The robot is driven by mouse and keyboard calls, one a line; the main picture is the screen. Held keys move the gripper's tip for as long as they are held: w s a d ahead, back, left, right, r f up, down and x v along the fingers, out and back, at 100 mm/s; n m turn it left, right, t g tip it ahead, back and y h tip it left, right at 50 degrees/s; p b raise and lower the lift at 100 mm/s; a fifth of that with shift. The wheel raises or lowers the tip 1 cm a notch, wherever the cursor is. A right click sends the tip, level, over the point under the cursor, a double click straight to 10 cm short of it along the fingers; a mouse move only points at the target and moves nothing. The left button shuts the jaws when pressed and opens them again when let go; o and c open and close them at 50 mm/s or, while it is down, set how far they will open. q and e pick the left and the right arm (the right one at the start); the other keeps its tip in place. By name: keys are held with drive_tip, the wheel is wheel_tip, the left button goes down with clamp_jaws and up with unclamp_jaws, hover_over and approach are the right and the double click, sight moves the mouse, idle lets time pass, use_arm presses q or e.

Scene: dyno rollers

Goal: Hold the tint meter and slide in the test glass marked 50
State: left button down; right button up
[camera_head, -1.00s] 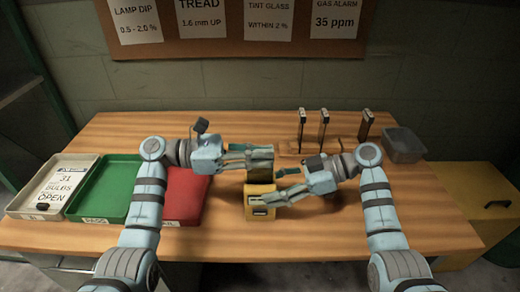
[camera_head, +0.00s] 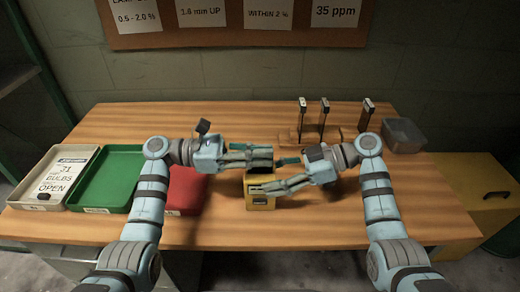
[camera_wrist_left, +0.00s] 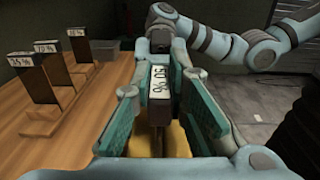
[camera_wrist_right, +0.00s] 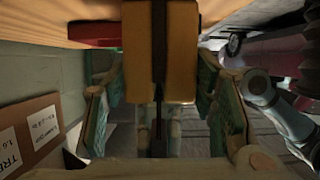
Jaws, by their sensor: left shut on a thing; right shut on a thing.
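The yellow tint meter (camera_head: 263,177) is on the table, and my right gripper (camera_head: 258,190) is shut on it. My left gripper (camera_head: 266,157) is shut on the dark test glass directly above the meter. The glass's white label (camera_wrist_left: 159,79) reads 50 % in the left wrist view. The meter (camera_wrist_left: 174,142) lies below the glass there. In the right wrist view, the meter (camera_wrist_right: 181,50) has a dark central slot, and the dark glass (camera_wrist_right: 158,122) lines up with it. I cannot tell how far the glass is inside the slot.
Three labelled glasses (camera_head: 324,116) stand in a wooden rack (camera_head: 341,133) at the back, beside a grey bin (camera_head: 402,136). White (camera_head: 44,201), green (camera_head: 80,198) and red (camera_head: 187,193) trays are at left. A yellow cabinet (camera_head: 478,205) stands at right. The front table middle is clear.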

use_arm(q)
drive_tip(key=shift+f, duration=0.1)
drive_tip(key=c, duration=1.5)
unclamp_jaws()
drive_tip(key=a, duration=1.2)
drive_tip(key=shift+w, duration=0.1)
use_arm(e)
drive_tip(key=o, duration=1)
